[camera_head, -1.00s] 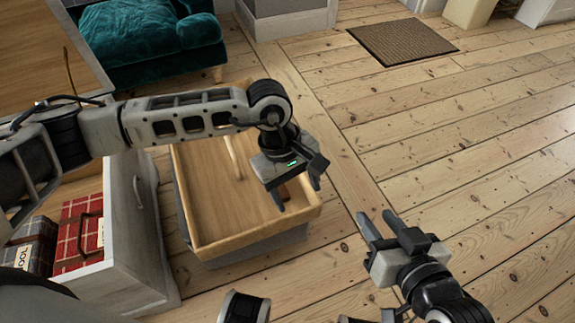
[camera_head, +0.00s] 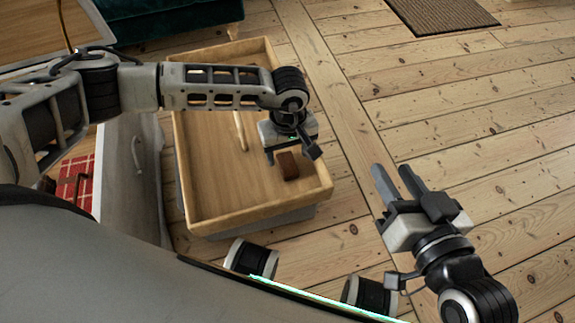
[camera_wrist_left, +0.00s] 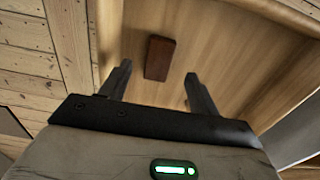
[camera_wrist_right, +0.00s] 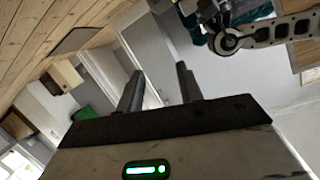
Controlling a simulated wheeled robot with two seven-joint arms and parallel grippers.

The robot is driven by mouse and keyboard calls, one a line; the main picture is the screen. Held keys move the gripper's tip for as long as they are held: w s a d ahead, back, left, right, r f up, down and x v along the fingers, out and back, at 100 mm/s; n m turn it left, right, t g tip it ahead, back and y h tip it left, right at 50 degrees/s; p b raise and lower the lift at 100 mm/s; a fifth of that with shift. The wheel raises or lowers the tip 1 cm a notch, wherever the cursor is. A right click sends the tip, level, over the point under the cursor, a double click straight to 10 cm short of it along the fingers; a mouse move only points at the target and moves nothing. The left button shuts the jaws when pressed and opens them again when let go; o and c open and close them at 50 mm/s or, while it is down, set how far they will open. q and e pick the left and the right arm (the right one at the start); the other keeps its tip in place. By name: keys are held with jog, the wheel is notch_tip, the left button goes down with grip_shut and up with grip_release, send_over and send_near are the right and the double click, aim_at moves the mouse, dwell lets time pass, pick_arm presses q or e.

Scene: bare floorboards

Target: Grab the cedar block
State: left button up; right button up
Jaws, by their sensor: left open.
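The cedar block is a small reddish-brown block (camera_head: 287,165) lying in the wooden tray (camera_head: 215,220), near its right end. In the left wrist view the block (camera_wrist_left: 159,58) lies on the tray floor, ahead of and between the two fingers. My left gripper (camera_head: 291,157) is over the tray at the block; its fingers are partly hidden in the head view. In the left wrist view the left gripper (camera_wrist_left: 157,88) is open, with nothing between its fingertips. My right gripper (camera_head: 393,177) is open and empty, over the floor right of the tray. It also shows in its own view (camera_wrist_right: 162,85).
A thin light stick-like item (camera_head: 239,130) is in the tray. A white open drawer unit (camera_head: 125,180) with a red plaid case (camera_head: 75,185) stands left of the tray. A teal sofa (camera_head: 170,18) and a brown mat (camera_head: 440,14) are at the back. The floorboards at right are clear.

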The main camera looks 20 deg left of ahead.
aim_at(288, 164)
pick_arm(q)
jog(key=f, duration=0.1)
jog(key=f+b, duration=0.1)
jog(key=f, duration=0.2)
jog(key=shift+w+a+b, duration=0.15)
jog(key=shift+w+b, duration=0.1)
jog(key=shift+b, duration=0.1)
jog(key=shift+f, duration=0.45)
pick_arm(e)
jog(key=shift+w+a+r+m+t+y, duration=0.1)
jog(key=shift+a+r+m+t+y, duration=0.2)
jog(key=shift+r+m+t+y, duration=0.1)
pick_arm(q)
jog(key=c, duration=1.1)
jog(key=shift+o, duration=0.2)
jog(key=shift+r, duration=0.1)
